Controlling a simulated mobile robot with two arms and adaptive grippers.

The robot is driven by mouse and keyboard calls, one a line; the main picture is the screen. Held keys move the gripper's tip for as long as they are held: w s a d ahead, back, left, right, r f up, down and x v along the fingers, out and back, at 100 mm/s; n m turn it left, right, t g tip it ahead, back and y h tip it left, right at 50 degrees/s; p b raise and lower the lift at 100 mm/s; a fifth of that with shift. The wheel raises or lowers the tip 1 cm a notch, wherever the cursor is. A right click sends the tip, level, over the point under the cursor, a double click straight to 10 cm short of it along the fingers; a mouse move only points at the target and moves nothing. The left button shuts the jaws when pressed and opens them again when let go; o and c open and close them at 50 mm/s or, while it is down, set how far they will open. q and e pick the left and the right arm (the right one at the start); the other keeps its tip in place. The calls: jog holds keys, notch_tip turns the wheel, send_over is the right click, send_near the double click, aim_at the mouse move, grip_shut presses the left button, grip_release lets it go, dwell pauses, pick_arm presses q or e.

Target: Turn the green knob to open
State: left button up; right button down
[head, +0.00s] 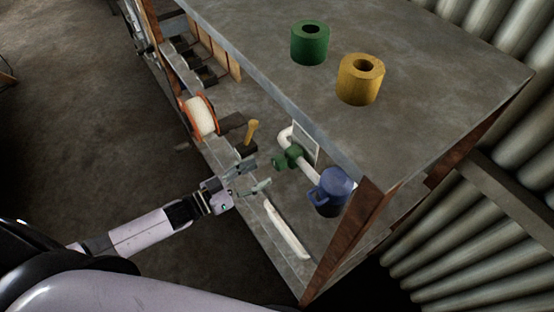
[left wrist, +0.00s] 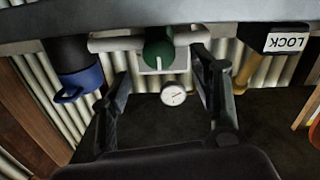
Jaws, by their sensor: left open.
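The green knob (head: 284,159) sits on a white pipe (head: 308,170) in the lower shelf space of the bench. In the left wrist view the green knob (left wrist: 158,50) is at the top middle, with a white line on its face. My left gripper (head: 262,177) is open, just short of the knob in the head view. In the left wrist view its two fingers (left wrist: 165,85) stand apart, left and right of the knob, with a gap on each side. Nothing is between them but the view of the knob and a round dial gauge (left wrist: 173,94). My right gripper does not show.
A yellow-handled item (head: 251,132) and a white spool (head: 201,117) are to the left. A white bar (head: 286,229) lies near the shelf edge. The bench top (head: 250,30) overhangs, bearing green and yellow rolls. A LOCK label (left wrist: 286,42) shows beside the knob.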

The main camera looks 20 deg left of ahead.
aim_at(274, 164)
pick_arm(q)
jog(key=x, duration=0.7)
jog(key=shift+p, duration=0.4)
jog(key=shift+c, duration=0.5)
jog(key=c, duration=1)
